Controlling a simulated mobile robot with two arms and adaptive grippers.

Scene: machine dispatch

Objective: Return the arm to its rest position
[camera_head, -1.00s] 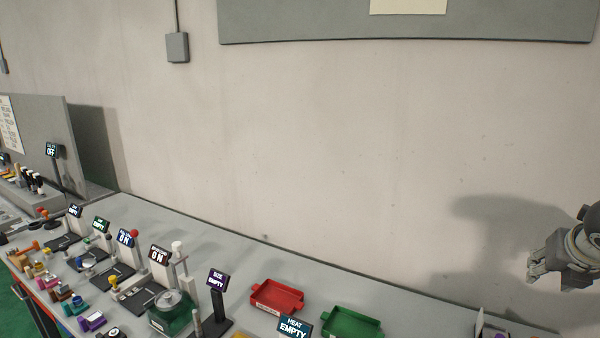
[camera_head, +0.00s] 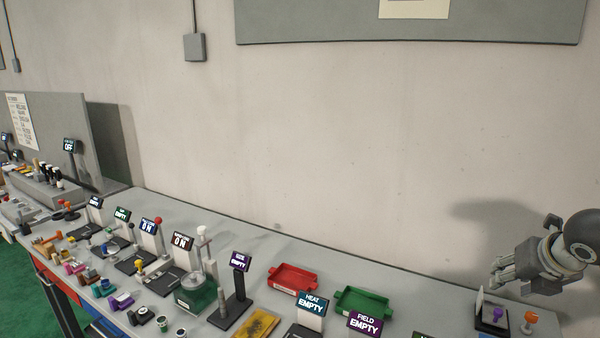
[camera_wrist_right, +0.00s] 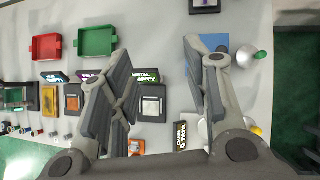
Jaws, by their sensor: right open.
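My right gripper (camera_head: 503,270) is at the right of the head view, raised above the right end of the workbench and in front of the wall. Its two fingers also show in the right wrist view (camera_wrist_right: 158,85), spread wide apart. Nothing is between them, and the bench lies some way below. My left gripper is in neither view.
The long grey workbench (camera_head: 240,225) carries a red tray (camera_head: 293,278), a green tray (camera_head: 361,304), several labelled displays and many small parts. A purple knob (camera_head: 496,313) and an orange knob (camera_head: 530,318) stand under my right gripper.

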